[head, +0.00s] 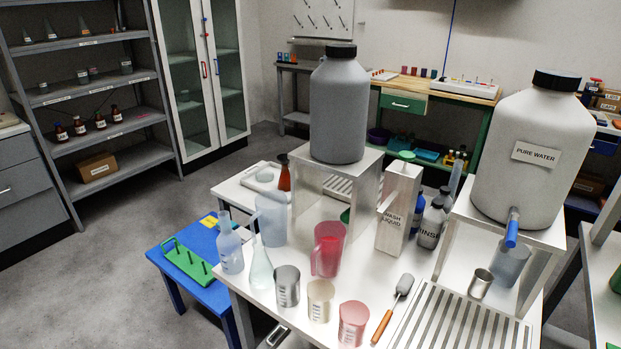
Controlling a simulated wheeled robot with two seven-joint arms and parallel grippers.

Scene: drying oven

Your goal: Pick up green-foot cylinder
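I cannot clearly make out a green-foot cylinder. A tall, clear, narrow vessel (456,172) stands behind the bottles on the white table, and its foot is hidden. A small green shape (345,215) shows under the metal stand behind the red jug, partly covered; I cannot tell what it is. Another green piece (616,283) is cut off at the right edge of the picture. Neither of my grippers shows in the head view.
The white table (262,303) is crowded with a red jug (327,250), beakers, a wash liquid carton (396,215) and rinse bottle (431,226). Two large tanks stand on metal stands. A blue bench (205,295) holds a green rack (187,262). The floor at left is clear.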

